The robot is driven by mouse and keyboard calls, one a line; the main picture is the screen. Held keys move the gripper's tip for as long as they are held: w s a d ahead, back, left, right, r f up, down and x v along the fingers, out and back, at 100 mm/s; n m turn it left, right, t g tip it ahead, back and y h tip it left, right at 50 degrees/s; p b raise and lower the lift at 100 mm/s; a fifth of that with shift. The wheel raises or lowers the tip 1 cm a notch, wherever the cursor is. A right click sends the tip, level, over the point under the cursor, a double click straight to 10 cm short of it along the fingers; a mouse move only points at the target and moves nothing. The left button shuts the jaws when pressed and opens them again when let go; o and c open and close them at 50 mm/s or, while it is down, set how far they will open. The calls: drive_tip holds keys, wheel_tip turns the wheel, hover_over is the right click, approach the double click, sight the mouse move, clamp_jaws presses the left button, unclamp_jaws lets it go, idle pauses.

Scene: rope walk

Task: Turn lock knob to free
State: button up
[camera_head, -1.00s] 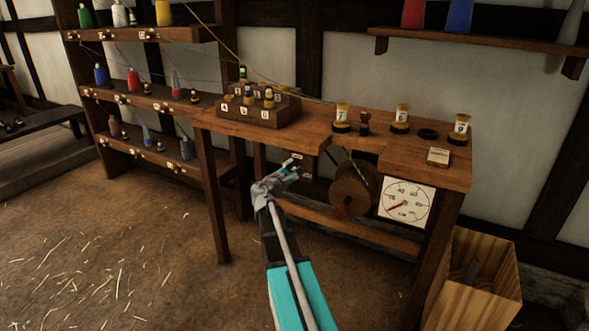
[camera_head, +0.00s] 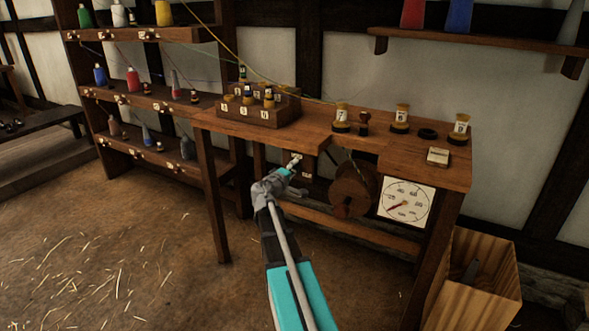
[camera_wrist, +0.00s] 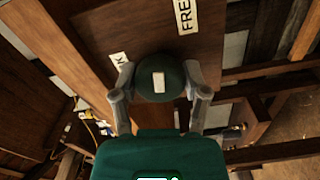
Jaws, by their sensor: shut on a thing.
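The lock knob (camera_wrist: 158,82) is a dark round knob with a white mark on its face, seen close in the wrist view. My gripper (camera_wrist: 160,79) is shut on it, one finger on each side. The white mark lies nearly upright in the picture. A FREE label (camera_wrist: 186,14) is above and right of the knob. Another label (camera_wrist: 118,60), partly hidden by the left finger and showing a K, is at upper left. In the head view my gripper (camera_head: 295,162) is under the bench's front edge, left of the wooden reel (camera_head: 353,190); the knob cannot be made out there.
The bench top (camera_head: 345,148) holds yellow spools and a numbered block (camera_head: 257,113). A dial (camera_head: 406,203) hangs at the bench front, right of the reel. A bench leg (camera_head: 212,200) stands left of my arm. A wooden bin (camera_head: 470,290) is at lower right.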

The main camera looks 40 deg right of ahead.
drive_tip(key=shift+w+a+m, duration=0.1)
drive_tip(key=shift+a+m, duration=0.1)
drive_tip(key=shift+m, duration=0.6)
drive_tip(key=o, duration=1)
drive_tip(key=shift+o, duration=0.8)
drive_tip(key=shift+d, duration=0.1)
drive_tip(key=v, duration=1.2)
drive_tip(key=shift+f, duration=0.1)
